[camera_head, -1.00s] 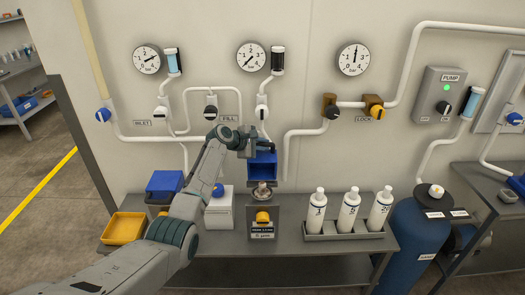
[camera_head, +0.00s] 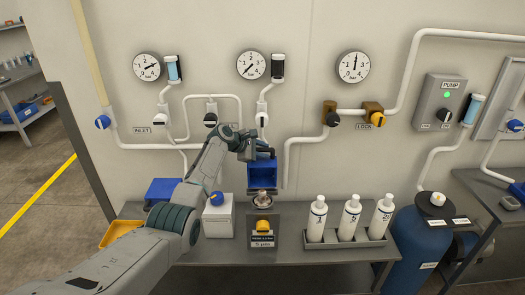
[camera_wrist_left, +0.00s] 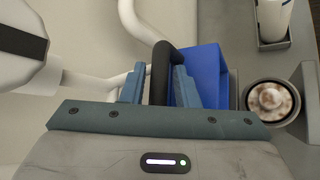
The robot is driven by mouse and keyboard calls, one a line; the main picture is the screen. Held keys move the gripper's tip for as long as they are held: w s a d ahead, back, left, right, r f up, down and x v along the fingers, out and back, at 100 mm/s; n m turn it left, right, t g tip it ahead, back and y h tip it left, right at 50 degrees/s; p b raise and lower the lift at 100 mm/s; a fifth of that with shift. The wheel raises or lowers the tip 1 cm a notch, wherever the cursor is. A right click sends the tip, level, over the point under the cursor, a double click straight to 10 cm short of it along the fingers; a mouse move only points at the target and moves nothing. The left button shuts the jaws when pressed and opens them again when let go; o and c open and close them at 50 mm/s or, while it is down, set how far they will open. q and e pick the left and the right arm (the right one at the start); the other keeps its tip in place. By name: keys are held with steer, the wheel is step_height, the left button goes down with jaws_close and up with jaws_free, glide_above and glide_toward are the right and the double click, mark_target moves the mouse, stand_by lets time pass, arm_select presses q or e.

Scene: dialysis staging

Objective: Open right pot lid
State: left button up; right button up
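My left gripper (camera_head: 262,152) is shut on the black handle (camera_wrist_left: 160,70) of a blue open box (camera_head: 262,176). The box hangs in the air above a small round pan (camera_head: 263,203), with its open side towards the head camera. In the left wrist view the gripper (camera_wrist_left: 157,88) has a finger on each side of the handle, and the blue box (camera_wrist_left: 205,75) is partly hidden behind the right finger. The pan (camera_wrist_left: 272,101) there holds something pale brown and white. I cannot make out a pot with a lid for certain. My right gripper is not in view.
Below the pan is a stand with a yellow knob (camera_head: 263,227). A white box (camera_head: 218,217), a blue box (camera_head: 163,189) and a yellow tray (camera_head: 120,231) stand left. A rack of white bottles (camera_head: 349,218) and a blue tank (camera_head: 420,235) stand right. Pipes and gauges line the wall.

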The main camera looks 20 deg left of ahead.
arm_select(q)
steer(key=shift+o, duration=0.7)
steer(key=shift+a, duration=0.1)
steer(key=shift+s+a+r, duration=0.4)
steer(key=shift+s, duration=0.05)
steer(key=b+v, duration=0.2)
steer(key=v, duration=0.7)
steer(key=shift+s, duration=0.1)
